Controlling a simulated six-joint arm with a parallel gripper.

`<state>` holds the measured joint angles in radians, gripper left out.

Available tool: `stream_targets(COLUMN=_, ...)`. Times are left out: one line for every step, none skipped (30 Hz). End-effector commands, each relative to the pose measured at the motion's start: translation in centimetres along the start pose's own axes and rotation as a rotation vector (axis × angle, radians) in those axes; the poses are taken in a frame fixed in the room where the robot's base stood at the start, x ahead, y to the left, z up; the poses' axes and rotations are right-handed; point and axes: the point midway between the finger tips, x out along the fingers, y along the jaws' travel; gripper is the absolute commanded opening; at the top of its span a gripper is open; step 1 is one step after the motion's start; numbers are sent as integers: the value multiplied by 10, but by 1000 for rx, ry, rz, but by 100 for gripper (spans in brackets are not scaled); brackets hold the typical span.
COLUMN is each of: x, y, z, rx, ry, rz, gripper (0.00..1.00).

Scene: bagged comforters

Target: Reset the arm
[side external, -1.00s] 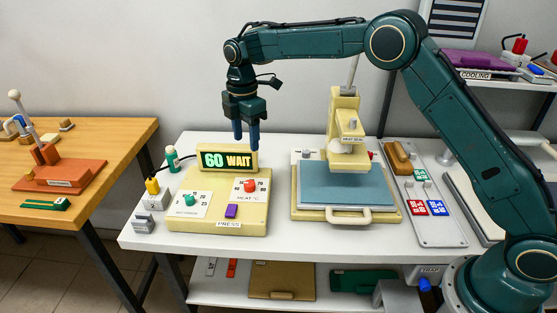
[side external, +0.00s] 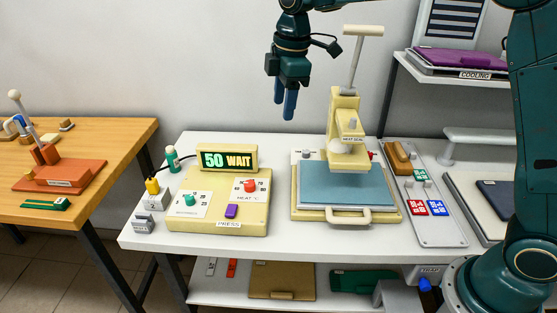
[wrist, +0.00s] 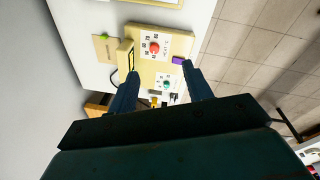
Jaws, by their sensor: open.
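My gripper (side external: 285,105) is open and empty in the side external view. It hangs fingers down, high above the table, between the control box and the heat press. In the wrist view my gripper (wrist: 160,90) shows two blue fingers apart, with the control box (wrist: 163,50) beyond them. The cream control box (side external: 218,215) has a display (side external: 227,159) reading "50 WAIT", a red knob (side external: 250,186), a green knob (side external: 190,200) and a purple button (side external: 231,211). The heat press (side external: 345,125) stands to its right with its handle up.
The white table (side external: 275,240) carries a grey tray (side external: 450,232) with red, blue and green tags. A wooden table (side external: 105,150) with an orange device (side external: 60,175) stands at left. A shelf (side external: 440,78) labelled COOLING holds a purple item at back right. The air around my gripper is clear.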

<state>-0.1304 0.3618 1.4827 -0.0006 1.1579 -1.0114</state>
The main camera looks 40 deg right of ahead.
Motion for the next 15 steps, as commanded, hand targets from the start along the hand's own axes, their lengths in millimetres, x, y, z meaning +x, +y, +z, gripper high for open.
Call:
stream_targets(x=-11, y=-7, z=8, rx=38, ry=7, rz=13, gripper=50)
stream_targets(x=-15, y=-12, z=12, rx=62, ry=11, rz=19, gripper=50)
stream_targets(x=-22, y=-17, z=18, rx=93, ry=16, rz=27, gripper=50)
stream_targets(x=-26, y=-22, z=22, rx=116, ry=21, rz=34, gripper=50)
stream_targets(x=-30, y=-26, z=26, rx=140, ry=25, rz=39, gripper=50)
stream_targets(x=-36, y=-32, z=31, rx=171, ry=30, rz=47, gripper=50)
stream_targets(x=-40, y=-37, z=35, rx=193, ry=35, rz=53, gripper=50)
stream_targets(x=-43, y=-42, z=39, rx=216, ry=39, rz=58, gripper=50)
stream_targets(x=-48, y=-48, z=45, rx=248, ry=45, rz=66, gripper=50)
stream_targets(x=-52, y=-53, z=49, rx=271, ry=50, rz=72, gripper=50)
stream_targets(x=-55, y=-58, z=53, rx=294, ry=55, rz=77, gripper=50)
stream_targets(x=-58, y=-64, z=59, rx=325, ry=62, rz=84, gripper=50)
stream_targets(x=-61, y=-70, z=63, rx=349, ry=66, rz=89, gripper=50)
stream_targets(x=-64, y=-75, z=67, rx=372, ry=72, rz=95, gripper=50)
stream_targets(x=-67, y=-82, z=72, rx=402, ry=80, rz=102, gripper=50)
